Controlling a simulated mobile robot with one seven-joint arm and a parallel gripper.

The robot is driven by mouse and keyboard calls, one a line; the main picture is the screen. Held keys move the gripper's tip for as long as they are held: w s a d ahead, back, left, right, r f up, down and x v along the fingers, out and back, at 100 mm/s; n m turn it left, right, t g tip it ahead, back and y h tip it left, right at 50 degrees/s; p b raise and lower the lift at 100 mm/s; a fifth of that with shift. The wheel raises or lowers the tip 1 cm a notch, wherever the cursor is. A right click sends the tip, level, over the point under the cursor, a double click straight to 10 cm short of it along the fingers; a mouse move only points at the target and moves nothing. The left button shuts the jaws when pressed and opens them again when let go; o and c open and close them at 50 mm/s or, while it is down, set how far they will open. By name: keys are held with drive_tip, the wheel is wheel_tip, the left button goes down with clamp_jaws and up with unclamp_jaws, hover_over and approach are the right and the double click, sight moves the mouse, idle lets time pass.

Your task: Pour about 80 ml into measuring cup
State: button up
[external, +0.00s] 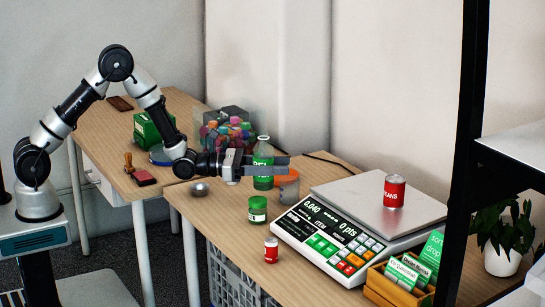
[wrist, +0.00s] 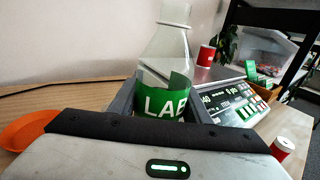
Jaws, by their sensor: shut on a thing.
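My gripper (external: 276,166) is shut on a clear bottle (external: 263,152) with a green label, held upright above or on the table; I cannot tell whether its base touches. In the wrist view the bottle (wrist: 172,45) stands between the fingers, its label reading "LAB".
The scale (external: 329,230) reads 0.040 and bears a red can (external: 394,191). A green jar (external: 257,209) and a small red-and-white can (external: 271,250) stand in front. An orange dish (wrist: 25,130) shows in the wrist view. A dark shelf post (external: 467,150) rises right.

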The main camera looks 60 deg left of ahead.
sight(270, 183)
drive_tip(key=shift+r+n+g, duration=0.1)
drive_tip(key=shift+n+g, duration=0.2)
drive_tip(key=n+g+p, duration=0.2)
drive_tip(key=p, duration=0.4)
drive_tip(key=s+n+g+y+p, duration=0.1)
drive_tip(key=g+p, duration=0.1)
drive_tip(key=p, duration=0.4)
drive_tip(key=n+g+p, duration=0.2)
drive_tip(key=g+p, duration=0.1)
drive_tip(key=p, duration=0.4)
drive_tip(key=shift+s+r+n+y, duration=0.1)
drive_tip(key=shift+s+n+y, duration=0.05)
drive_tip(key=shift+n+y, duration=0.15)
drive_tip(key=f+p, duration=0.1)
drive_tip(key=s+f+g+p, duration=0.1)
drive_tip(key=shift+d+f+n+g+p, duration=0.1)
drive_tip(key=shift+d+n+g+p, duration=0.05)
drive_tip(key=shift+n+g+p, duration=0.2)
drive_tip(key=shift+s+d+f+n+g, duration=0.1)
drive_tip(key=shift+s+f+n+g, duration=0.2)
drive_tip(key=shift+f+g, duration=0.2)
drive_tip(key=shift+w+f+n+g, duration=0.15)
drive_tip(key=shift+f+n+g, duration=0.1)
drive_tip(key=shift+f+g, duration=0.3)
drive_tip(key=shift+f, duration=0.15)
